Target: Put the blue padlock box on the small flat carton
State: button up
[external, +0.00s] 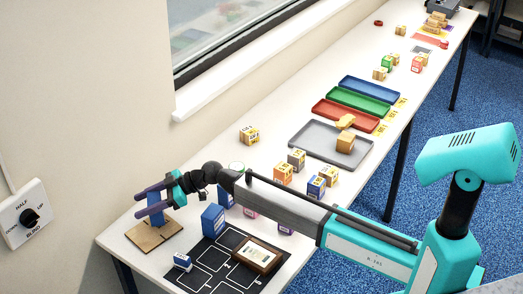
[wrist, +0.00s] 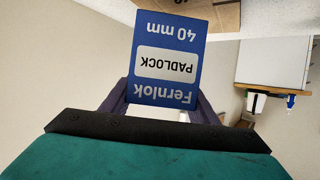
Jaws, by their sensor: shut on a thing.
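My gripper (external: 142,203) is shut on the blue padlock box (external: 156,212), which stands upright between its fingers at the left end of the table. In the wrist view the padlock box (wrist: 165,62) fills the middle, its "Fernlok PADLOCK 40 mm" label upside down, with a finger at each side. The small flat carton (external: 146,240) is brown and lies flat on the table directly below the held box; part of it shows behind the box in the wrist view (wrist: 228,16). I cannot tell whether box and carton touch.
A larger blue box (external: 212,221) stands close right of the flat carton. Several small boxes and a grey tray (external: 310,147) are farther along.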

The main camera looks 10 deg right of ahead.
jog(key=shift+f, duration=1.4)
jog(key=shift+f, duration=0.2)
jog(key=o, duration=1.1)
jog(key=shift+o, duration=0.2)
jog(key=shift+r, duration=0.25)
jog(key=b+v, duration=0.2)
jog(key=v, duration=1)
jog(key=shift+f, duration=0.1)
